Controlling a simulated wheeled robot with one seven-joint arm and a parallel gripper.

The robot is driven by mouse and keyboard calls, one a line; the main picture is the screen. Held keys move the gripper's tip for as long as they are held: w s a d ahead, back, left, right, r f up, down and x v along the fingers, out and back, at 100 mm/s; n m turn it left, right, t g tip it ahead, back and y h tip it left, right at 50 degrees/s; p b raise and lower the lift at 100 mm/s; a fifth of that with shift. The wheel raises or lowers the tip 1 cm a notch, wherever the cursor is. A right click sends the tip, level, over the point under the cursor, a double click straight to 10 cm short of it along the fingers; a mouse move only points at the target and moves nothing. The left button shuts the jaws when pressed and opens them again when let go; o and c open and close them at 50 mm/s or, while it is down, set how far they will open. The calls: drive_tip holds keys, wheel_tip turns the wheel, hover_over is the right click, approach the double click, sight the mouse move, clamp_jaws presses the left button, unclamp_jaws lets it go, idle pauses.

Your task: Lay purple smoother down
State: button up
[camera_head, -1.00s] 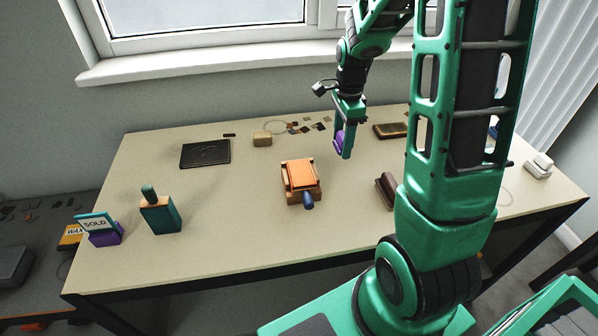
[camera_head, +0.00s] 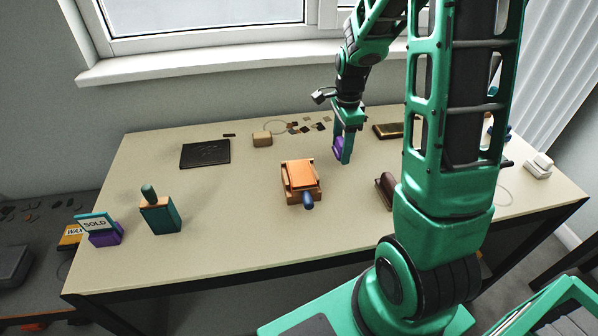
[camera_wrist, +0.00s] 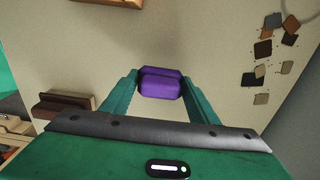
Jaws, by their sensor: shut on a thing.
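The purple smoother (camera_head: 338,147) is a small purple block with rounded edges. It also shows in the wrist view (camera_wrist: 160,84), between the tips of my two green fingers. My gripper (camera_head: 342,150) points down and is shut on the smoother. It is over the back middle of the cream table (camera_head: 240,245), right of the orange press. In the head view I cannot tell whether the smoother touches the tabletop. The near finger hides part of it there.
An orange press with a blue handle (camera_head: 301,180) stands left of my gripper. A brown block (camera_head: 387,188) is to the right, near my arm. A dark leather piece (camera_head: 205,153), a tan block (camera_head: 262,139) and several scraps (camera_head: 310,126) lie along the back. Bare tabletop surrounds the gripper.

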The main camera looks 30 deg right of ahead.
drive_tip(key=shift+f, duration=0.9)
drive_tip(key=o, duration=1.2)
wheel_tip(320, 180, up, 11)
drive_tip(key=shift+w+f, duration=0.1)
drive_tip(key=shift+f, duration=0.1)
drive_tip(key=s+r+n, duration=0.1)
drive_tip(key=s+n, duration=0.4)
drive_tip(key=s, duration=0.3)
drive_tip(key=s+a+r+n, duration=0.1)
drive_tip(key=s+n, duration=0.4)
drive_tip(key=s, duration=0.4)
drive_tip(key=s+a+r+n, duration=0.1)
drive_tip(key=s+n, duration=0.3)
drive_tip(key=s, duration=0.4)
drive_tip(key=shift+s+a+r+n, duration=0.1)
drive_tip(key=shift+s+a+n, duration=0.15)
drive_tip(key=shift+s+n, duration=0.15)
